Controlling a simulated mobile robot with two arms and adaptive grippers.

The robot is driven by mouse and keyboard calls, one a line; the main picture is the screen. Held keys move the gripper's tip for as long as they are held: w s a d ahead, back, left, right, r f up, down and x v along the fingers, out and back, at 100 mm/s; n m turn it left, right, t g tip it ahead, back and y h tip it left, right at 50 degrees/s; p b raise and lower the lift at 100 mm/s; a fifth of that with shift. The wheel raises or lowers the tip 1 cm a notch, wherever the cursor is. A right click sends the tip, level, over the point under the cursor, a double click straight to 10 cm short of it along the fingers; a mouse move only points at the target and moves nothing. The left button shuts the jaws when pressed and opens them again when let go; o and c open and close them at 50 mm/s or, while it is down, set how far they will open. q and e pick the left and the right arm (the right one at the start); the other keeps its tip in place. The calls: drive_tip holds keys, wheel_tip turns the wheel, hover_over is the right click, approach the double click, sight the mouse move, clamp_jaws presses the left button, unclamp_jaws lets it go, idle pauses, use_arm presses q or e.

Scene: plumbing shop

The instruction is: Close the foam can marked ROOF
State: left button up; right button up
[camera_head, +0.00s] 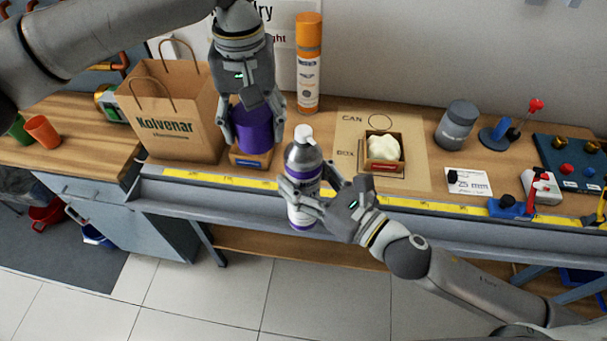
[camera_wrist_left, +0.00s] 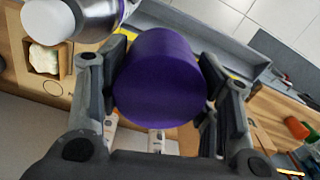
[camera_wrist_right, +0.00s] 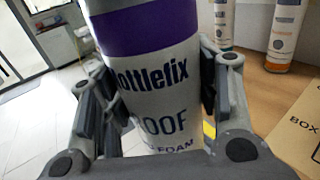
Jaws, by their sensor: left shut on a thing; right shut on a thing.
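The foam can (camera_head: 302,162) is grey and white with a purple band and a bare white nozzle (camera_head: 303,134) on top. In the right wrist view its label (camera_wrist_right: 160,125) reads "OOF" and "FOAM", with the first letters hidden. My right gripper (camera_head: 310,192) is shut around the can's body and holds it roughly upright in front of the bench edge. My left gripper (camera_head: 254,134) is shut on a purple cap (camera_head: 257,124), left of and apart from the can. The cap also shows in the left wrist view (camera_wrist_left: 158,80), between the fingers.
A small wooden box (camera_head: 250,160) with a blue label stands below the cap. A paper bag (camera_head: 172,122) is at left and an orange-capped can (camera_head: 308,70) behind. A box of white foam (camera_head: 384,164) sits on a marked board (camera_head: 415,180) at right.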

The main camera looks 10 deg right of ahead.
sight(303, 130)
use_arm(q)
drive_tip(key=s+d+r+m, duration=0.1)
drive_tip(key=d+r+m, duration=0.1)
drive_tip(key=s+d+r+m, duration=0.1)
drive_tip(key=d+r+m, duration=0.1)
drive_tip(key=s+d+r+m, duration=0.1)
drive_tip(key=d+r+m, duration=0.1)
drive_tip(key=d+r, duration=0.1)
drive_tip(key=shift+s+m, duration=0.1)
drive_tip(key=shift+m, duration=0.3)
drive_tip(key=shift+s+d+r+m, duration=0.35)
drive_tip(key=shift+s+m, duration=0.1)
drive_tip(key=shift+m, duration=0.25)
drive_tip(key=shift+a, duration=0.1)
drive_tip(key=shift+f, duration=2.05)
drive_tip(key=shift+f, duration=0.85)
drive_tip(key=shift+f, duration=0.65)
